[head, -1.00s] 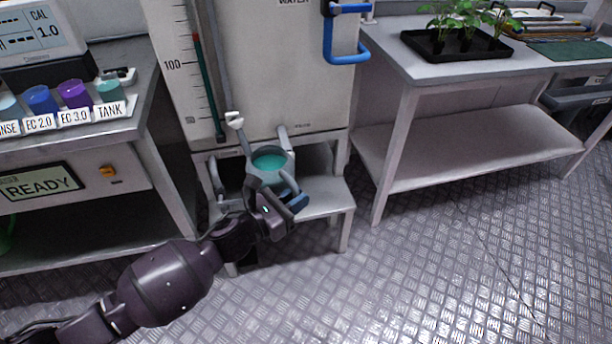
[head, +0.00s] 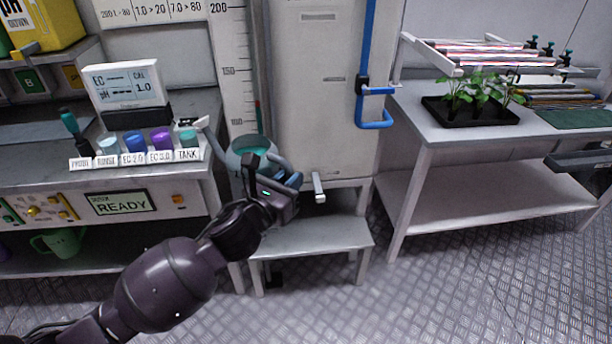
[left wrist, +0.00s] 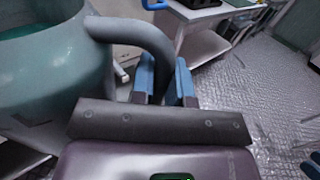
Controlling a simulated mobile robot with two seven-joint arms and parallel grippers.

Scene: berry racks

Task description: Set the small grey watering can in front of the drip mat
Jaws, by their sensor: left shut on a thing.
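The small grey watering can (head: 238,161), with teal liquid inside, is held up in front of the tall white tank in the head view. Its pale spout tip points up and left. My left gripper (head: 286,186) is shut on the can's handle. In the left wrist view the can (left wrist: 60,75) fills the left side, and its curved grey handle (left wrist: 135,35) runs down to the blue fingertips of my left gripper (left wrist: 166,82). A dark green mat (head: 578,118) lies on the right table; I cannot tell whether it is the drip mat.
A low grey stand (head: 318,236) is below the can, under the tank (head: 320,90) with its tap. Small cups and a meter (head: 125,84) stand on the left bench. A black seedling tray (head: 475,111) sits on the right table. Open floor lies in front.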

